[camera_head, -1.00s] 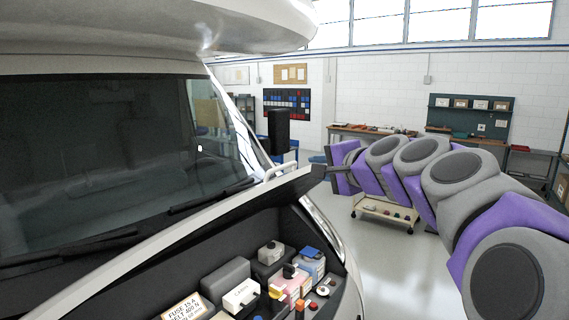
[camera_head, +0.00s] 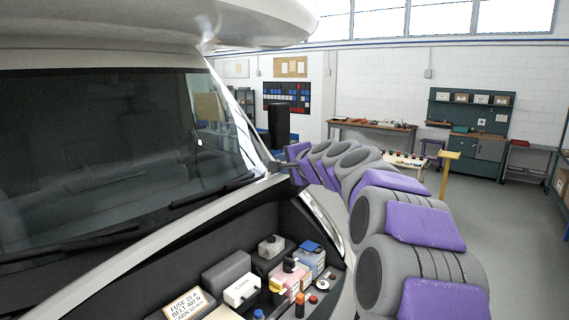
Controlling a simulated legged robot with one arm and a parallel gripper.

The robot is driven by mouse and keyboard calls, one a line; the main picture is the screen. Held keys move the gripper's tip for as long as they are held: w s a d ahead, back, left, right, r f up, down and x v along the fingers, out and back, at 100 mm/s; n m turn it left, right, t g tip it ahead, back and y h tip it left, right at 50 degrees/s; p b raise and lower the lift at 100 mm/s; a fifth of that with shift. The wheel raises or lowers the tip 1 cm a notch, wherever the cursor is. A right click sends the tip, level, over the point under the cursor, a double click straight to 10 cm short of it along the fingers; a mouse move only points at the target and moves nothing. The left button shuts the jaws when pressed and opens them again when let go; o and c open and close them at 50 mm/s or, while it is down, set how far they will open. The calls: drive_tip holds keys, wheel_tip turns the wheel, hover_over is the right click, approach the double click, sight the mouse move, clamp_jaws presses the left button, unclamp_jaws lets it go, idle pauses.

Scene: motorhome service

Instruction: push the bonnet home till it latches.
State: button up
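The bonnet (camera_head: 165,235) shows as a raised pale panel, seen almost edge-on, running from lower left up to the right below the windscreen. The engine bay (camera_head: 240,236) under it is open to view. My gripper (camera_head: 279,166) is at the bonnet's upper right end, at the windscreen's lower right corner. It is small and dark here. I cannot tell whether its fingers are open or shut, or whether they touch the panel. The latch cannot be made out.
The bay holds a white box (camera_head: 241,290), a labelled sign (camera_head: 188,305) and several small caps and bottles. The windscreen (camera_head: 100,150) and a dark mirror (camera_head: 279,125) are close to my gripper. A yellow post (camera_head: 449,170) stands to the right, with clear floor (camera_head: 500,230) beyond.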

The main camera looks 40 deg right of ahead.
drive_tip(key=shift+w+f, duration=0.15)
drive_tip(key=shift+w, duration=0.2)
drive_tip(key=shift+s+d, duration=0.1)
drive_tip(key=shift+s, duration=0.05)
drive_tip(key=shift+c, duration=0.4)
clamp_jaws()
drive_tip(key=shift+f, duration=0.1)
